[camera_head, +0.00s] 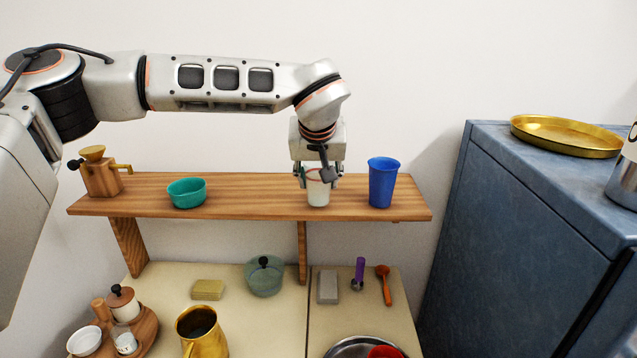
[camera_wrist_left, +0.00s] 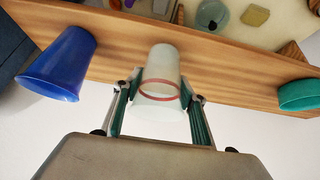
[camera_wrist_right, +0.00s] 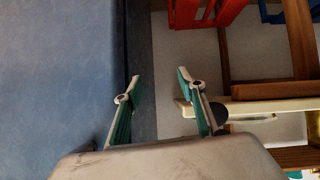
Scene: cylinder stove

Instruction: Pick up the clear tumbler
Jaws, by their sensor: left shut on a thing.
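The clear tumbler (camera_head: 318,192) is a whitish, see-through cup on the wooden shelf (camera_head: 240,190). My left gripper (camera_head: 318,176) comes down on it from above, with a finger on each side near its rim. In the left wrist view the tumbler (camera_wrist_left: 162,68) sits between the fingertips (camera_wrist_left: 160,88), with a red ring around it at finger height. The left gripper is shut on it. The tumbler looks upright; I cannot tell whether its base touches the shelf. My right gripper (camera_wrist_right: 155,85) shows only in its own wrist view, fingers apart and nothing between them.
A blue cup (camera_head: 382,182) stands just right of the tumbler. A teal bowl (camera_head: 187,193) and a wooden grinder-like pot (camera_head: 102,176) are further left. A blue cabinet (camera_head: 530,220) with a gold tray (camera_head: 566,135) stands at right. The counter below holds several kitchen things.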

